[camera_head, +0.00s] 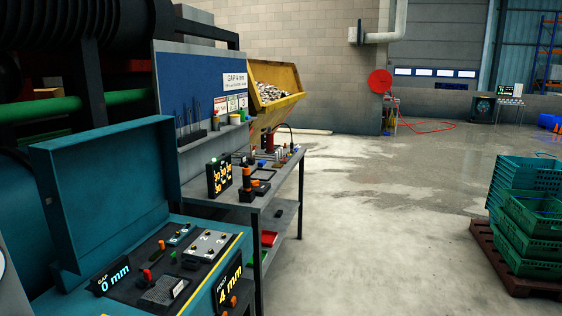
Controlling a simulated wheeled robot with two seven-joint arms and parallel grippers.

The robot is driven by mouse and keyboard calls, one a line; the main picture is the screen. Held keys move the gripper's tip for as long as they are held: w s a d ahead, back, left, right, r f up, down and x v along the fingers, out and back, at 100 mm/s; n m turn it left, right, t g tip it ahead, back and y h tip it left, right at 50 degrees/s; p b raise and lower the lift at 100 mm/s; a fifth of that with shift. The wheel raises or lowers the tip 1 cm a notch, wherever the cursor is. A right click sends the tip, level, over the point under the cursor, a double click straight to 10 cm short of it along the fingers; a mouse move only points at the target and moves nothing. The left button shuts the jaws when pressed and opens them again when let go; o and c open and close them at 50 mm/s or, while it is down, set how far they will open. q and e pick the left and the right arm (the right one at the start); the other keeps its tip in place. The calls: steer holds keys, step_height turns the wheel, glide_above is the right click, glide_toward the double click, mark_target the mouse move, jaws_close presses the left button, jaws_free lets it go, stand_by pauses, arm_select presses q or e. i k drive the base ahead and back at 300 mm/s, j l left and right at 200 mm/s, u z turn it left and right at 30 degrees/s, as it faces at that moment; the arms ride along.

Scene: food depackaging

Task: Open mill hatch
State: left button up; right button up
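A large dark machine (60,55) with black ribbed parts and a green roller (38,110) fills the left side; it looks like the mill. In front of it is a teal console (190,228) with an upright teal panel (110,185) at its back. The console top carries switches, a red-handled lever (147,275), a "GAP 0 mm" display (112,279) and a "4 mm" display (229,287). I cannot tell which part is the mill hatch or whether it is open. Neither of my grippers is in view.
A grey workbench (222,197) with tools and a lit display stands beyond the console. A yellow hopper (283,103) of scrap is behind it. Green crates (535,222) stack on a pallet (502,270) at right. The concrete floor between is clear.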

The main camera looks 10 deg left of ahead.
mark_target(92, 185)
steer(key=i+u, duration=0.1)
steer(key=u, duration=0.6)
steer(key=i+l+u, duration=0.5)
steer(key=l, duration=0.2)
steer(key=i+l+u, duration=0.25)
steer(key=l+u, duration=0.25)
steer(key=l, duration=0.3)
